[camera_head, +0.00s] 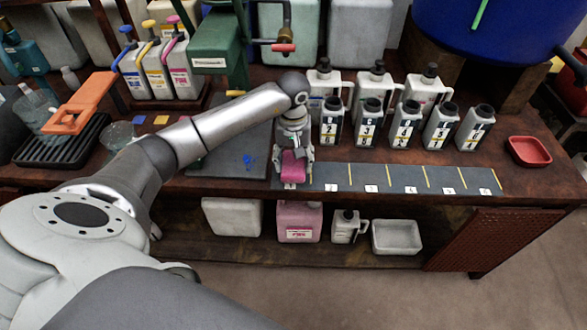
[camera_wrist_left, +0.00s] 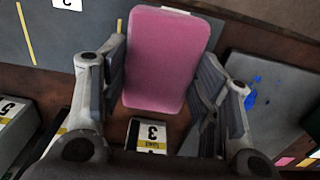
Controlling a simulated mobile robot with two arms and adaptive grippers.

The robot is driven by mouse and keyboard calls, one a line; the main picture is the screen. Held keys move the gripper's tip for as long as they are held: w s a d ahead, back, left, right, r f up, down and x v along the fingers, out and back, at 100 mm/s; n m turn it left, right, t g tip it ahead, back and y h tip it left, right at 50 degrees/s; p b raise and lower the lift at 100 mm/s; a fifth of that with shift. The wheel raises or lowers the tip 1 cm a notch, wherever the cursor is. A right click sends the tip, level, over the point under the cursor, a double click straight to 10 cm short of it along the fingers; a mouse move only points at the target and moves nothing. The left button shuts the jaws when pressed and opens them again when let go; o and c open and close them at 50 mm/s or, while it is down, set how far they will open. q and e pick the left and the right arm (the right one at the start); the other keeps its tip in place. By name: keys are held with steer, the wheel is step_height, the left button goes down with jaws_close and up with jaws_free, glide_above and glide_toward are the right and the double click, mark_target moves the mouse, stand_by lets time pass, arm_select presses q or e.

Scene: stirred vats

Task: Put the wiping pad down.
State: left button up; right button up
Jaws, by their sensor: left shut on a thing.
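The wiping pad is a pink block with rounded corners. In the head view the pad (camera_head: 293,168) is at the left end of the dark numbered strip (camera_head: 335,176), near the bench's front edge. My left gripper (camera_head: 293,152) is shut on it, with the fingers pointing down. In the left wrist view the pad (camera_wrist_left: 167,58) sits between the two grey fingers, its broad face showing. I cannot tell whether the pad touches the surface below. My right gripper is not in view.
A dark grey mat (camera_head: 222,155) with a blue smear (camera_head: 248,160) lies left of the pad. Several numbered bottles (camera_head: 367,123) stand behind the strip. A red tray (camera_head: 528,151) is at the right. The strip's numbered spaces right of the pad are clear.

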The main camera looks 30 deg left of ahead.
mark_target(294, 164)
arm_select(q)
steer(key=shift+f, duration=1.05)
steer(key=shift+f+b, duration=0.25)
steer(key=shift+b, duration=0.15)
steer(key=o, duration=0.9)
steer(key=shift+r, duration=0.1)
step_height(294, 164, up, 12)
steer(key=shift+r, duration=0.2)
steer(key=shift+d, duration=0.1)
